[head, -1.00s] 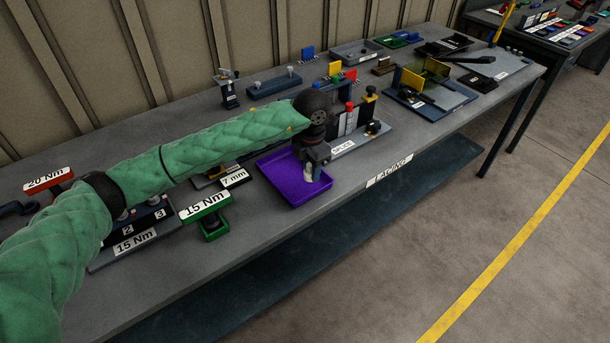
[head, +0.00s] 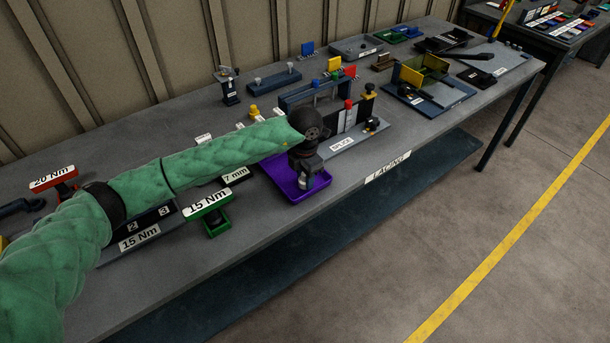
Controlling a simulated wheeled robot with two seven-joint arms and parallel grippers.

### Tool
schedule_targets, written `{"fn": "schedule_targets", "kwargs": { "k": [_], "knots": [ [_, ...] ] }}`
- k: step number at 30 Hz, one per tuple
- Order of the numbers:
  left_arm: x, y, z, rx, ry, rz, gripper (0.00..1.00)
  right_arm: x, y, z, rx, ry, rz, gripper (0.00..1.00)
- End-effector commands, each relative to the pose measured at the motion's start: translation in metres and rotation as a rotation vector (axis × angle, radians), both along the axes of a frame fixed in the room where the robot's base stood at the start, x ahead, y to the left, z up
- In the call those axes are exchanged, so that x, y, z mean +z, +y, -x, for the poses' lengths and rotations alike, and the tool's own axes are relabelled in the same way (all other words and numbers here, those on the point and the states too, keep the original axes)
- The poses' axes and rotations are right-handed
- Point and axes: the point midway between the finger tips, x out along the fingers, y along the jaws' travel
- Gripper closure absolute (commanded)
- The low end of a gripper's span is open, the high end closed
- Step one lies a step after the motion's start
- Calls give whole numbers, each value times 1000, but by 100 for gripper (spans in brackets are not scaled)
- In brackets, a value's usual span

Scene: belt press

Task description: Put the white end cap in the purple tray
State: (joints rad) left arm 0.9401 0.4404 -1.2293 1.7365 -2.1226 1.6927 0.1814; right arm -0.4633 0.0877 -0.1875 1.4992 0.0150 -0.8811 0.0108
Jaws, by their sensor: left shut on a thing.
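The purple tray (head: 319,184) lies near the front edge of the bench, partly hidden by my left forearm and gripper. My left gripper (head: 304,181) points down over the tray. It is shut on the white end cap (head: 304,185), a small pale piece at the fingertips, mostly hidden by the fingers. I cannot tell whether the cap touches the tray floor. My right gripper is not in view.
A splice fixture (head: 345,143) stands just right of the tray. A green-framed 15 Nm holder (head: 209,211) and a 7 mm label (head: 235,175) are to its left. The bench front edge is close, with bare bench between tray and edge.

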Motion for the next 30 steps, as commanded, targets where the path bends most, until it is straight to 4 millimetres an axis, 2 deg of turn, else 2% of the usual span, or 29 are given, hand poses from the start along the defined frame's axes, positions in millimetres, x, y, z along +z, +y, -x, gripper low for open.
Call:
{"fn": "schedule_targets", "kwargs": {
  "k": [11, 12, 13, 27, 30],
  "knots": [
    [-3, 0, 0, 0, 0, 0, 88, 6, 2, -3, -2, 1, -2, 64],
    [-2, 0, 0, 0, 0, 0, 60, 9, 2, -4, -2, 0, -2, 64],
    [-2, 0, 0, 0, 0, 0, 57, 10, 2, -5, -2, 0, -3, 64],
    [1, 0, 0, 0, 0, 0, 57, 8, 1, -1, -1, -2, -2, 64],
    [3, 0, 0, 0, -1, 0, 57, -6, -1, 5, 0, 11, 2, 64]
  ]
}}
